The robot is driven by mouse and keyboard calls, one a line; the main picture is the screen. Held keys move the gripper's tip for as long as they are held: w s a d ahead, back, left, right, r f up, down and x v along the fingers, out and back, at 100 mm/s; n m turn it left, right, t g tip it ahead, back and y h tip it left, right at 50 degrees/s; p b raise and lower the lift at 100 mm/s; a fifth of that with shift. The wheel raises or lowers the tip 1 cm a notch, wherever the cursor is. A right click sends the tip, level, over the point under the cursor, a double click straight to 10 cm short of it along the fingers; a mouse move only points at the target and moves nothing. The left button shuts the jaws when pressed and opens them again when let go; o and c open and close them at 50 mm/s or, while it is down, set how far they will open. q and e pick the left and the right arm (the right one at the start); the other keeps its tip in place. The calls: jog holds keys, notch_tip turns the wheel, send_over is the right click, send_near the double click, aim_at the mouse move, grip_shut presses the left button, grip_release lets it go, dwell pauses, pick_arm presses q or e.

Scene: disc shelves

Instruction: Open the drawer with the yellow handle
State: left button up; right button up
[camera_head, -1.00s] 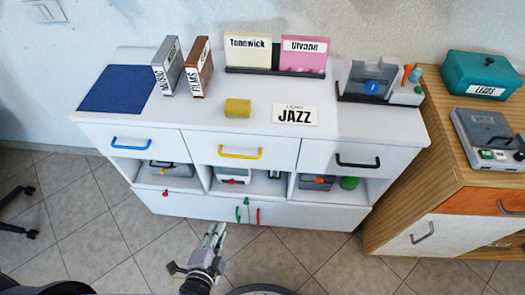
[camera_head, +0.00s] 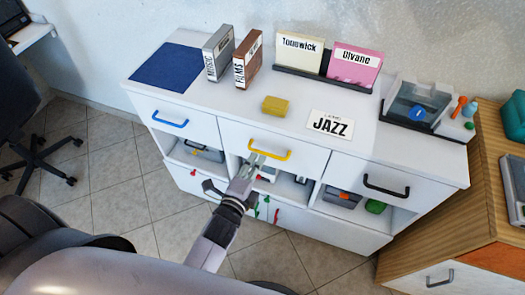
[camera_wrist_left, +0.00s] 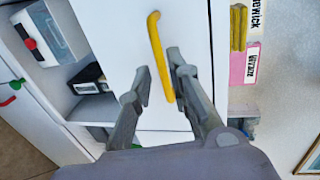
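The drawer (camera_head: 235,133) with the yellow handle (camera_head: 272,152) is the middle one of three white drawer fronts, and it looks shut. My left gripper (camera_head: 255,160) is at the left end of this handle in the head view. In the left wrist view, the yellow handle (camera_wrist_left: 155,45) crosses the white drawer front (camera_wrist_left: 110,30). The fingers of my left gripper (camera_wrist_left: 163,72) are apart, on either side of the handle near one end. I cannot tell if they touch it. My right gripper is not in view.
A drawer with a blue handle (camera_head: 170,122) is to the left and one with a black handle (camera_head: 386,187) to the right. Open shelves with devices lie below. The cabinet top (camera_head: 300,92) holds boxes, a yellow block (camera_head: 275,106) and a JAZZ card (camera_head: 331,125).

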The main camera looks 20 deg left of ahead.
aim_at(262, 152)
pick_arm(q)
jog(key=x, duration=0.5)
jog(key=shift+w+f, duration=0.1)
jog(key=shift+w, duration=0.3)
jog(key=shift+c, duration=0.4)
grip_shut()
